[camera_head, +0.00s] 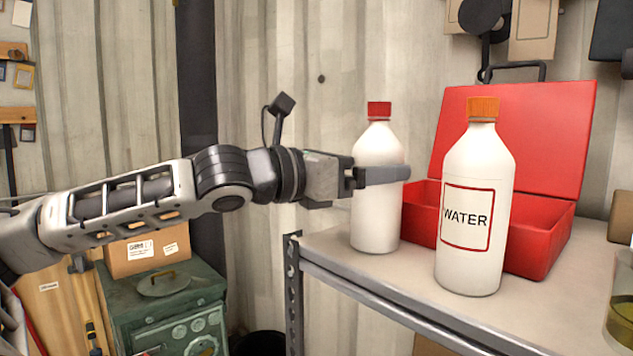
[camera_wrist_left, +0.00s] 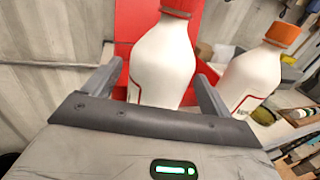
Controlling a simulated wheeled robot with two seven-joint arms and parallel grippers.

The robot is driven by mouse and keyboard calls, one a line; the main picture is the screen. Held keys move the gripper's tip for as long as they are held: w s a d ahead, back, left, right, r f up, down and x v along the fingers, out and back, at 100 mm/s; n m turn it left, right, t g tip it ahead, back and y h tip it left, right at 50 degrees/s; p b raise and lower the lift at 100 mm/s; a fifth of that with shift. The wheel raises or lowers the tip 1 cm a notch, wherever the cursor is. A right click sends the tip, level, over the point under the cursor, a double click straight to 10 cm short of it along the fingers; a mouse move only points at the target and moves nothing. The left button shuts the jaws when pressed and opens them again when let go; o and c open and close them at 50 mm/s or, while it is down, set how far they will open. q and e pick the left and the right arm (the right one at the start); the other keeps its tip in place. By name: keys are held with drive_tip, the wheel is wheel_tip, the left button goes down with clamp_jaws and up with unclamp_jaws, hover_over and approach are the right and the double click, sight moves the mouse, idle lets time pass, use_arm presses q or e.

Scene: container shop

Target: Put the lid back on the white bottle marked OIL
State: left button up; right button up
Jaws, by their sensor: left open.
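A white bottle (camera_head: 376,215) with a red lid (camera_head: 379,111) stands upright on the shelf; its marking cannot be read. The red lid sits on its neck. My left gripper (camera_head: 392,174) is open at the bottle's upper body, one finger crossing in front of it. In the left wrist view the white bottle (camera_wrist_left: 160,62) is between the two fingers, with no clear contact. A second white bottle (camera_head: 476,180), marked WATER, with an orange lid (camera_head: 483,108), stands to the right and nearer. No OIL marking is readable. My right gripper is out of view.
An open red metal box (camera_head: 540,240) stands behind the bottles on the shelf (camera_head: 385,284). A glass jar (camera_head: 622,305) is at the right edge. A green metal case (camera_head: 170,310) and cardboard box (camera_head: 146,252) are at lower left. The shelf's front left is clear.

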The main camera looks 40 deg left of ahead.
use_arm(q)
drive_tip(key=v, duration=0.8)
drive_tip(key=shift+s+b, duration=0.25)
drive_tip(key=shift+b, duration=0.15)
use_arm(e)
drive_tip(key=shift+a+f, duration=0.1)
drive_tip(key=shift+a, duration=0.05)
use_arm(q)
drive_tip(key=shift+a, duration=0.1)
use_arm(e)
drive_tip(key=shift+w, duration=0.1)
